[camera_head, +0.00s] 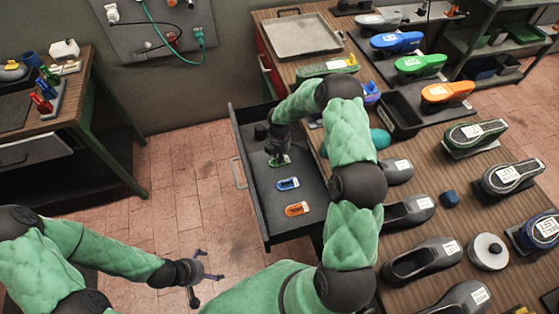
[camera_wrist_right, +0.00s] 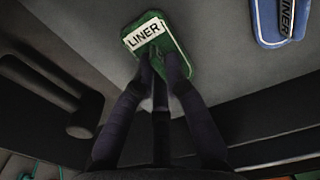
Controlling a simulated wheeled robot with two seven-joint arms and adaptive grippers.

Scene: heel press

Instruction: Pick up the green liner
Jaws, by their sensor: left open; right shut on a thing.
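The green liner (camera_head: 284,160) lies in the open dark drawer (camera_head: 262,214). In the right wrist view the green liner (camera_wrist_right: 176,45) shows its white label reading LINER. My right gripper (camera_head: 279,157) reaches down into the drawer, and its fingers (camera_wrist_right: 160,75) are closed at the liner's near end. The part of the liner between the fingers is hidden. I cannot tell whether the liner is lifted off the drawer floor. My left gripper (camera_head: 205,279) is open and empty above the brick floor, away from the drawer.
A blue liner (camera_head: 288,184) and an orange liner (camera_head: 297,209) lie nearer in the drawer; the blue one also shows in the wrist view (camera_wrist_right: 281,20). The drawer walls surround my right gripper. Several shoe forms stand on the wooden bench (camera_head: 455,205) to the right.

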